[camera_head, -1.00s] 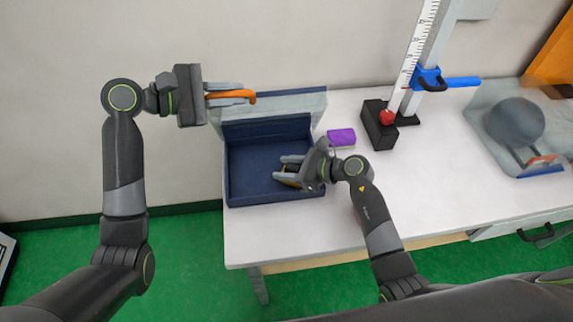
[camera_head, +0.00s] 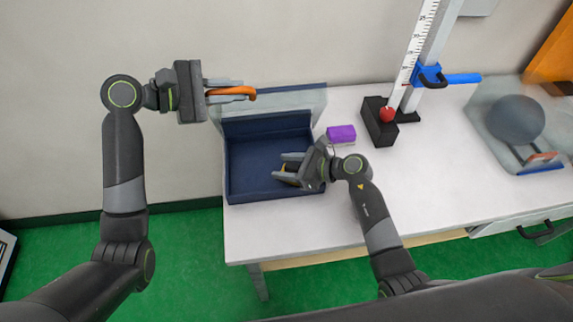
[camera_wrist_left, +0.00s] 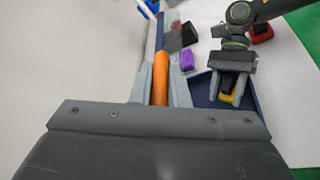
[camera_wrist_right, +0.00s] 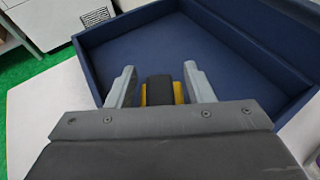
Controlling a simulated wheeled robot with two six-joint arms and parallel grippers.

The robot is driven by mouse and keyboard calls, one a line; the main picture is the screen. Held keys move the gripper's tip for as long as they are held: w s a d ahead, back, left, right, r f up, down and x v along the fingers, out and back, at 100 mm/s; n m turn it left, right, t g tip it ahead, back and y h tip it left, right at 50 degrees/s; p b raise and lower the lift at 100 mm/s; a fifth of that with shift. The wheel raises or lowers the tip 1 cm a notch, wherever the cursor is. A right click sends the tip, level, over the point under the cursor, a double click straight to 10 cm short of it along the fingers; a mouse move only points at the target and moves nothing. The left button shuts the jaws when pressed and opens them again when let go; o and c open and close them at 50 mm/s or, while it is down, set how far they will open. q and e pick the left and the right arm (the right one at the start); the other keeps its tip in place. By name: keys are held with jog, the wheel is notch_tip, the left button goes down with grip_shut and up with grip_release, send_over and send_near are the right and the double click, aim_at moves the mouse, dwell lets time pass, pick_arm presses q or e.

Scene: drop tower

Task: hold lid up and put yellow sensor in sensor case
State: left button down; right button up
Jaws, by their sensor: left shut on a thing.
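The sensor case (camera_head: 262,193) is an open dark blue box on the table's left part. Its clear lid (camera_head: 290,104) stands raised at the back. My left gripper (camera_head: 245,94) is shut on the lid's orange handle (camera_wrist_left: 160,78), above the back of the case. The yellow sensor (camera_wrist_right: 178,92), with a black middle, is low inside the case near its front right corner. My right gripper (camera_wrist_right: 160,84) is open, with its fingers on either side of the sensor and visible gaps between. In the head view the right gripper (camera_head: 285,168) partly hides the sensor.
A purple block (camera_head: 341,134) lies right of the case. A clear case with a grey ball (camera_head: 516,120) is far right. The table's front middle is clear.

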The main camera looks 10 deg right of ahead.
jog(key=o, duration=0.4)
jog(key=shift+s+f, duration=0.1)
jog(key=shift+f, duration=0.15)
jog(key=shift+s+d, duration=0.1)
jog(key=shift+d, duration=0.2)
jog(key=v, duration=1.1)
jog(key=shift+d+r, duration=0.1)
jog(key=shift+r, duration=0.35)
